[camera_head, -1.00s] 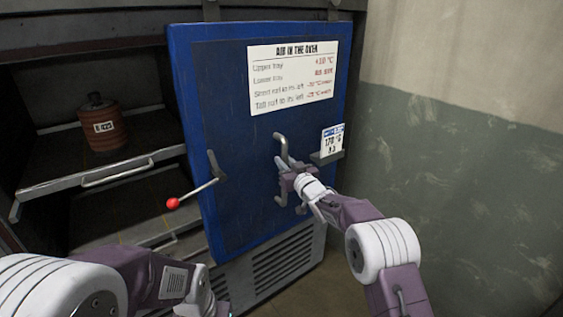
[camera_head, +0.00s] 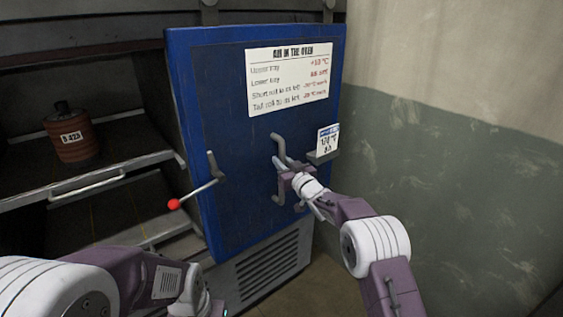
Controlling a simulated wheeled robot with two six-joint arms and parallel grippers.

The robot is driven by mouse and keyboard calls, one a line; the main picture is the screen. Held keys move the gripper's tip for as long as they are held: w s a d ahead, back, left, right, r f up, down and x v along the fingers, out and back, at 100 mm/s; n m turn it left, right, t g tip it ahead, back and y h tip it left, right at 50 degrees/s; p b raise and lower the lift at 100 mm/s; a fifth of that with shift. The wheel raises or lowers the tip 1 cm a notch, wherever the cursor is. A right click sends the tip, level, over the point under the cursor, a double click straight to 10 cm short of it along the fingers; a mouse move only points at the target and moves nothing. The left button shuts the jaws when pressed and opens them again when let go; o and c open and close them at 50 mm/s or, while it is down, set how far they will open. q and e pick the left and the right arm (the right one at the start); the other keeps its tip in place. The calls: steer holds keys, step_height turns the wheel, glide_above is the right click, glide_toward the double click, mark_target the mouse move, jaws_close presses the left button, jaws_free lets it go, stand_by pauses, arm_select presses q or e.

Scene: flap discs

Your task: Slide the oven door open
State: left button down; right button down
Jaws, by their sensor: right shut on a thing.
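The blue oven door (camera_head: 235,135) stands at the right side of the oven, and the oven's left part is open to view. A grey vertical bar handle (camera_head: 278,145) is fixed on the door's right half. My right gripper (camera_head: 287,175) is shut on the door handle, hiding its middle. A grey lever with a red knob (camera_head: 174,204) sticks out from the door's left edge. My left arm is at the bottom left, and its gripper is out of the picture.
An upper tray (camera_head: 100,170) in the oven holds a reddish-brown roll (camera_head: 72,135) with a label. A lower tray (camera_head: 150,235) is below it. A white sign (camera_head: 288,78) and a small card (camera_head: 327,140) are on the door. A wall (camera_head: 440,150) stands on the right.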

steer(key=shift+d+r, duration=0.2)
steer(key=c, duration=1.3)
jaws_free()
steer(key=shift+w, duration=0.1)
steer(key=shift+c, duration=0.2)
steer(key=shift+o, duration=0.2)
steer(key=shift+w+d+f, duration=0.1)
steer(key=shift+f, duration=0.05)
steer(key=shift+s, duration=0.25)
steer(key=b+v, duration=0.1)
steer(key=v, duration=0.7)
steer(key=shift+s+d, duration=0.2)
steer(key=shift+s, duration=0.1)
